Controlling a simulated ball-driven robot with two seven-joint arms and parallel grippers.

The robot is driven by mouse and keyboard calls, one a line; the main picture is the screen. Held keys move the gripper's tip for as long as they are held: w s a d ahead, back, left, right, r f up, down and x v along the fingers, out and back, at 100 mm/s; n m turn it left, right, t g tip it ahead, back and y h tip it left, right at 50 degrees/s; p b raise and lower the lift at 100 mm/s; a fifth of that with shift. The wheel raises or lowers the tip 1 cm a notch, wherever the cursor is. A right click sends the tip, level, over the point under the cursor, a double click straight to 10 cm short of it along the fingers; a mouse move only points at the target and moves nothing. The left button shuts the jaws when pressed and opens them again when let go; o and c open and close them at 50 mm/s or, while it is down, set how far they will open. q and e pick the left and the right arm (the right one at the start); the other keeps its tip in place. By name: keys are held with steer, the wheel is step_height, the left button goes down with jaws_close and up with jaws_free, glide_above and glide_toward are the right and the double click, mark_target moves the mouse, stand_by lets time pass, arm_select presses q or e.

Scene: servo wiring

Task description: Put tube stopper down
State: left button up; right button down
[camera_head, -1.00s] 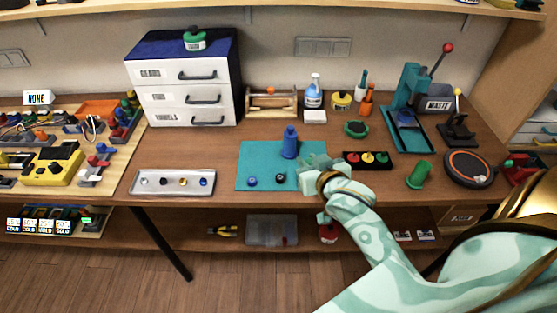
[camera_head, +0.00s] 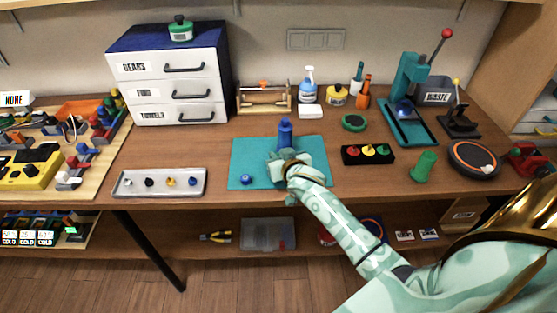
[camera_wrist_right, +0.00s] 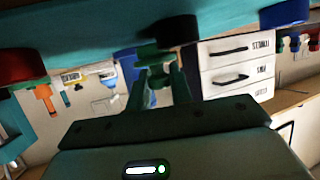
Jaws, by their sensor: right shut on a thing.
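My right gripper (camera_head: 283,160) is over the teal mat (camera_head: 248,150), just in front of the upright blue bottle-shaped tube (camera_head: 285,133). In the right wrist view, which is upside down, its fingers (camera_wrist_right: 158,80) are shut on a small dark stopper (camera_wrist_right: 175,30), close to the mat. I cannot tell whether the stopper touches the mat. In the head view the gripper hides it. A blue stopper (camera_head: 246,180) stands on the mat's front left; it also shows in the wrist view (camera_wrist_right: 285,12). My left gripper is not in view.
A silver tray (camera_head: 130,184) with several small stoppers lies left of the mat. A black rack (camera_head: 347,157) with red, yellow and green tops and a green cup (camera_head: 424,166) stand to the right. The mat's left part is mostly free.

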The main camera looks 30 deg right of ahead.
steer(key=shift+f, duration=0.3)
steer(key=c, duration=1.3)
jaws_free()
steer(key=shift+f, duration=0.1)
steer(key=shift+o, duration=0.2)
